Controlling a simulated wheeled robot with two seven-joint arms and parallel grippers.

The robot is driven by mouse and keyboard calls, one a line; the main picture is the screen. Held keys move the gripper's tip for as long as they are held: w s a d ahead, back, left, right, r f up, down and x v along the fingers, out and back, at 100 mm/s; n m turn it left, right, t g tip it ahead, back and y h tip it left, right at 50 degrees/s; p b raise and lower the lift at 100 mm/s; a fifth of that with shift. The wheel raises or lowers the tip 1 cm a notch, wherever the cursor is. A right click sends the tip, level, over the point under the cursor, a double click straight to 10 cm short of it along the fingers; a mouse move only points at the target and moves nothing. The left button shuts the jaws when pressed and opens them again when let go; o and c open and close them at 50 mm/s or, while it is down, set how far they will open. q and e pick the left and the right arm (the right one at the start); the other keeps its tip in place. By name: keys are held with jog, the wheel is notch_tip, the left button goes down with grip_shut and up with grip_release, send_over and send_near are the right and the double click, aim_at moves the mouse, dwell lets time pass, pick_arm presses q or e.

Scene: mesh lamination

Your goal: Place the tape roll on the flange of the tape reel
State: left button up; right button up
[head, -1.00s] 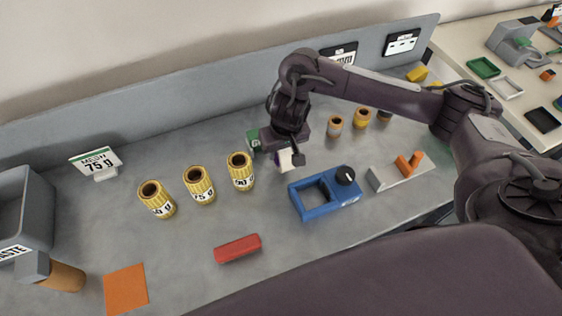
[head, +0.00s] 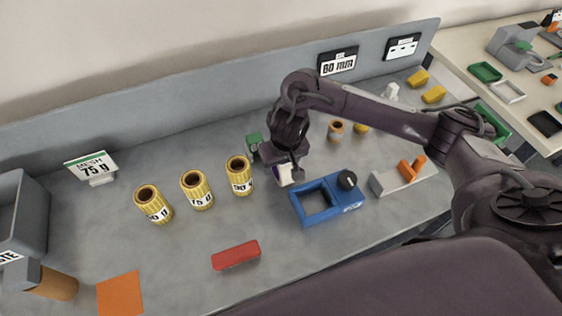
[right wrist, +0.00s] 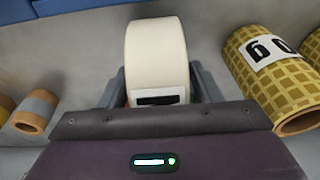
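A white roll with a dark mark, seemingly the tape roll (right wrist: 157,55), sits between the fingers of my right gripper (right wrist: 158,90) in the right wrist view. A partly hidden green piece (head: 253,143) is behind and left of the gripper. I cannot clearly identify the tape reel or its flange. My left gripper is not in view.
A blue frame with a black knob (head: 345,181) is close to the right of the gripper. Several yellow mesh rolls (head: 197,190) stand left. A red block (head: 236,255) lies in front. A grey block with orange pieces (head: 403,180) is right.

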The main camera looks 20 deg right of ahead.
jog(key=r+p, duration=0.2)
jog(key=r, duration=0.1)
jog(key=s+r+p, duration=0.1)
jog(key=r+p, duration=0.1)
jog(key=r, duration=0.2)
jog(key=s+r+p, duration=0.1)
jog(key=r+p, duration=0.1)
jog(key=r, duration=0.2)
jog(key=shift+r, duration=0.2)
jog(key=shift+s+r, duration=0.15)
jog(key=shift+r, duration=0.2)
